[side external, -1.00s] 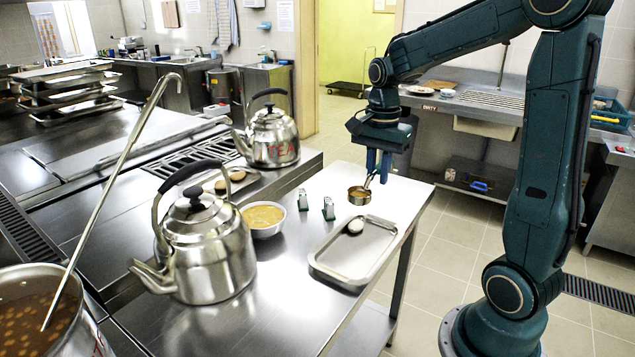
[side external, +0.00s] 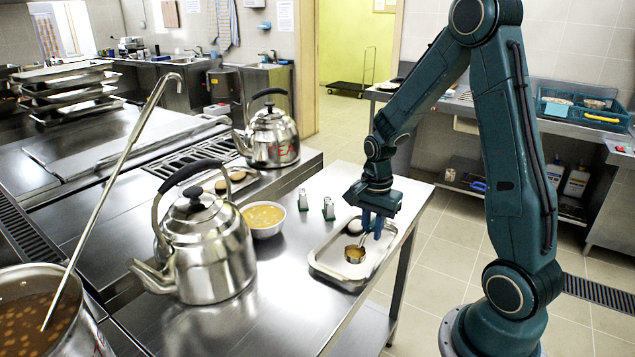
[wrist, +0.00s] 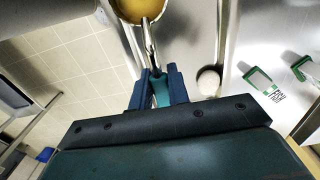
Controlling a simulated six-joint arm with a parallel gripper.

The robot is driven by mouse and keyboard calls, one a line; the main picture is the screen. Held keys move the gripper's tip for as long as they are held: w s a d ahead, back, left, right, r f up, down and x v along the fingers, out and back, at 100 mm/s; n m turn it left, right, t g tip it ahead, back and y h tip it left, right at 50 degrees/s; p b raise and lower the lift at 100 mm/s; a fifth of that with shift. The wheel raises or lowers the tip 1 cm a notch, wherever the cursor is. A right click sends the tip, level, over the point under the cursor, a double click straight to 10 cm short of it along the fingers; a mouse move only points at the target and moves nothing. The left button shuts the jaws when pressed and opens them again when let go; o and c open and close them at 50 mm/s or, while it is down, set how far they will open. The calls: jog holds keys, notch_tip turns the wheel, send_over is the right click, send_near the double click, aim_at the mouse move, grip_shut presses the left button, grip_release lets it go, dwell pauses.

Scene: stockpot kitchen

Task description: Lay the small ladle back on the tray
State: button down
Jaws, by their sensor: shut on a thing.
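The small ladle (side external: 355,254) has a round metal cup with yellowish-brown contents or lining and a short handle. My gripper (side external: 373,226) is shut on its handle. In the side external view the ladle's cup appears over the metal tray (side external: 325,270); I cannot tell whether it touches the tray. The wrist view shows the ladle's cup (wrist: 140,8) at the top and the handle running down into my gripper (wrist: 158,88). A small pale round item (side external: 355,227) lies in the tray's far end, beside my gripper, and shows in the wrist view (wrist: 208,82).
Two small green-based holders (side external: 328,210) stand behind the tray. A bowl of soup (side external: 264,217) and a large kettle (side external: 205,250) stand to its left. A second kettle marked TEA (side external: 272,138) is farther back. The counter's front part (side external: 290,320) is clear.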

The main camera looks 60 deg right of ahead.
aim_at(369, 253)
jog(key=shift+f, duration=1.9)
jog(key=shift+f, duration=0.15)
jog(key=c, duration=1.3)
grip_release()
jog(key=shift+c, duration=0.2)
notch_tip(369, 253, up, 12)
jog(key=shift+r, duration=0.1)
